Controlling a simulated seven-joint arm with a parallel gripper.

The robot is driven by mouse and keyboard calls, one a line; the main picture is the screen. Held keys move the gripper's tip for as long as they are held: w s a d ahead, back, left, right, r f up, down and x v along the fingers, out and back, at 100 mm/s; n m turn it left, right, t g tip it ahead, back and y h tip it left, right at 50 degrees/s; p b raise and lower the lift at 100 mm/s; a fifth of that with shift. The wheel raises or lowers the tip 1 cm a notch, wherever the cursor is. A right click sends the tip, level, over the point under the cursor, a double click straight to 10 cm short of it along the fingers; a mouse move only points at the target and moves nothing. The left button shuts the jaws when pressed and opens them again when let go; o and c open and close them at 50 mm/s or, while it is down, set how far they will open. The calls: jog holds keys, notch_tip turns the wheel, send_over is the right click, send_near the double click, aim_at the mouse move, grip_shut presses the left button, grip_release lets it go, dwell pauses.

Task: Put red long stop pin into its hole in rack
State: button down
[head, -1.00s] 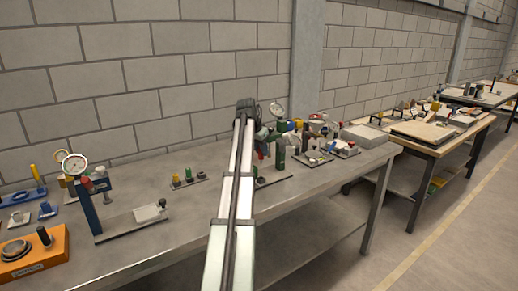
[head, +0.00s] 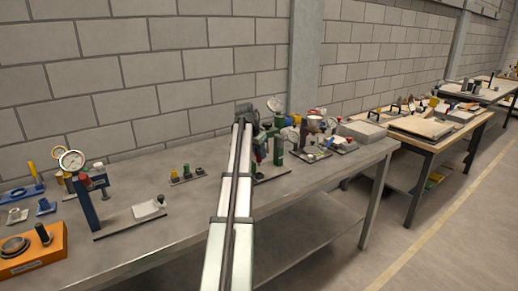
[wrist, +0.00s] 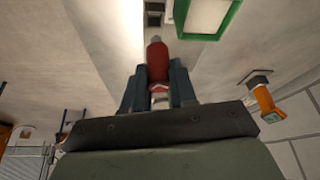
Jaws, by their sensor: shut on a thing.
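The red long stop pin (wrist: 157,57) is held between the two blue-grey fingers of my gripper (wrist: 157,84) in the wrist view. Its rounded red end points away from the palm, and a paler part shows between the fingers. In the head view my arm reaches toward the far right part of the bench, and the gripper's grip is too small and covered to make out. A low dark plate with several small coloured pieces (head: 187,179) lies left of the arm. I cannot tell which piece is the rack, and its hole is not visible.
A green-edged frame (wrist: 208,30) is close to the pin in the wrist view. A green post (head: 278,150) stands right of the arm. A gauge stand (head: 88,205) and an orange block (head: 32,252) are at the left. Bare bench (head: 190,215) lies between.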

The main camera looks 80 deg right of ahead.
aim_at(258, 162)
jog(key=shift+f, duration=1.2)
jog(key=shift+f, duration=1.6)
dwell(1.0)
jog(key=c, duration=0.8)
grip_release()
jog(key=v, duration=1.3)
jog(key=shift+a+r, duration=0.1)
jog(key=shift+r, duration=0.3)
jog(key=shift+w, duration=0.1)
